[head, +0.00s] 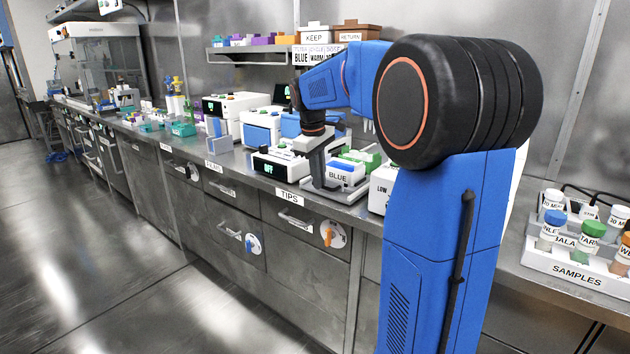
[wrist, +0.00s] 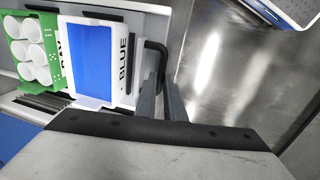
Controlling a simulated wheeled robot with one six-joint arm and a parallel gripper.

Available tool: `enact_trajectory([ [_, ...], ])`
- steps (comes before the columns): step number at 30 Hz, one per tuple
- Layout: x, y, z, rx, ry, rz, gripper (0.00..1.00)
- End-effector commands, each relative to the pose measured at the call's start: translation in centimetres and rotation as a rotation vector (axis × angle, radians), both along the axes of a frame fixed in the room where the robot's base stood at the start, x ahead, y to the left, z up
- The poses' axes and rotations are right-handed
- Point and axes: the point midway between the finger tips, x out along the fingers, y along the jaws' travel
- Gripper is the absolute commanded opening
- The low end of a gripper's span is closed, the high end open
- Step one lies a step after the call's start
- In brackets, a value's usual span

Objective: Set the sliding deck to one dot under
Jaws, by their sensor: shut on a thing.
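The sliding deck (wrist: 148,22) shows in the wrist view as a pale plate with a black bar handle (wrist: 158,55) at its right side. My gripper (wrist: 160,88) has its two fingers close together at this handle, shut on it. A white tray (wrist: 114,98) with a blue inside and the label BLUE sits left of the handle. Groups of small white dots (wrist: 53,45) show on the green rack's edge beside the tray. Which group the deck is set to cannot be told. In the head view, my gripper (head: 318,182) is low at the bench edge, beside the BLUE tray (head: 340,177).
A green rack (wrist: 30,48) with several white round caps lies left of the tray. A device with a green display (head: 270,168) stands left of my gripper in the head view. A SAMPLES rack (head: 577,280) stands at the right. The floor in front is clear.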

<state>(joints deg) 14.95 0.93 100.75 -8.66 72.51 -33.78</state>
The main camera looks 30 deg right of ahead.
Motion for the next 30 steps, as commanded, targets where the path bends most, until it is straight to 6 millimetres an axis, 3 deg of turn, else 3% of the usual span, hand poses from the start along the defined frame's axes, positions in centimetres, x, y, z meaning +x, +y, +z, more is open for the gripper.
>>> enact_trajectory([
  [18,5.0,-13.7,0.1,-0.001,-0.002,-0.004,0.0],
  [24,6.0,-16.5,0.1,-0.002,-0.003,-0.002,0.0],
  [30,6.5,-17.8,0.1,-0.002,-0.004,0.0,0.0],
])
